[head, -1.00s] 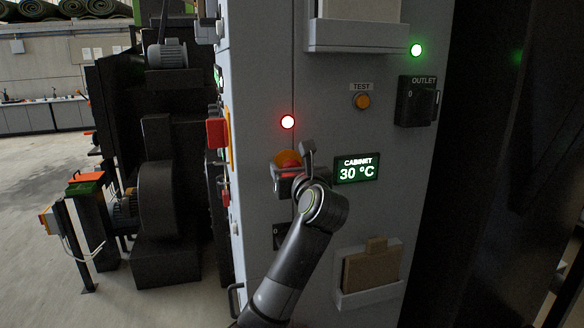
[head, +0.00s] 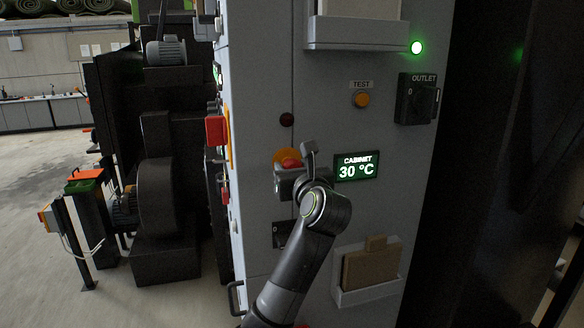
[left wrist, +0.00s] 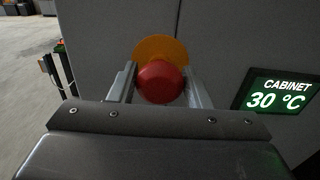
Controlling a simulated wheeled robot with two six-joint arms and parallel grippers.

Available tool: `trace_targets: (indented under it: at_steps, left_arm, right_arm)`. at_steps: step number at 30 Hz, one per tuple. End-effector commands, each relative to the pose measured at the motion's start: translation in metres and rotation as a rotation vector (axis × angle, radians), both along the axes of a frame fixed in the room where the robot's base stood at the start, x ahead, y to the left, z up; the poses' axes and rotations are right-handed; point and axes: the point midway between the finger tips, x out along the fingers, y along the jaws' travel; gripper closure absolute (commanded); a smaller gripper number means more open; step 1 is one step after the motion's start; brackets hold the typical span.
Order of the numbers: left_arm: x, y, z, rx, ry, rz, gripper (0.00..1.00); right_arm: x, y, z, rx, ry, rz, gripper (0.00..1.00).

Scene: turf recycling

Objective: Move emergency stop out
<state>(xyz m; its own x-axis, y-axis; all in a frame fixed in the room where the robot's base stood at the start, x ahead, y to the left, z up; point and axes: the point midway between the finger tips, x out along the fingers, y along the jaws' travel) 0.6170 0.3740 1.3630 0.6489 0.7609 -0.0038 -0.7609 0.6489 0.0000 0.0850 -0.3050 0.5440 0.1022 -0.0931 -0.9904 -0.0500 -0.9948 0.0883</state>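The emergency stop is a red mushroom button (head: 291,164) on a yellow-orange round plate (head: 283,154), on the grey cabinet front. My left gripper (head: 290,181) is at the button from the front and below. In the left wrist view the red button (left wrist: 160,82) sits between the two fingers (left wrist: 160,88), which lie against its left and right edges. The yellow plate (left wrist: 161,49) shows behind it. The round lamp (head: 287,119) above the button is dark. My right gripper is not in view.
The cabinet temperature display (head: 356,167) reads 30 °C just right of my gripper. An orange TEST button (head: 361,100) and a black OUTLET switch (head: 417,98) are higher right. A green lamp (head: 416,48) is lit. A document holder (head: 368,292) projects below.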

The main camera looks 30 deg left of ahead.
Motion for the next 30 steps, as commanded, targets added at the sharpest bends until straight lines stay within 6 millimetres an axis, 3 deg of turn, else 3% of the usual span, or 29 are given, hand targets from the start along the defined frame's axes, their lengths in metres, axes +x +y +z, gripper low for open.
trace_targets:
  at_steps: [4,14,30]
  left_arm:
    - [0.0,0.0,0.0,0.0,0.0,-0.001,0.39]
    - [-0.002,-0.003,0.0,0.001,-0.002,-0.002,0.39]
    - [-0.058,-0.069,-0.003,-0.004,-0.003,-0.006,0.39]
  right_arm:
    - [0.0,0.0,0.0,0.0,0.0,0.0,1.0]
    - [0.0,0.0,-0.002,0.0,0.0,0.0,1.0]
    - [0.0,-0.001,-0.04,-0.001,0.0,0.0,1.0]
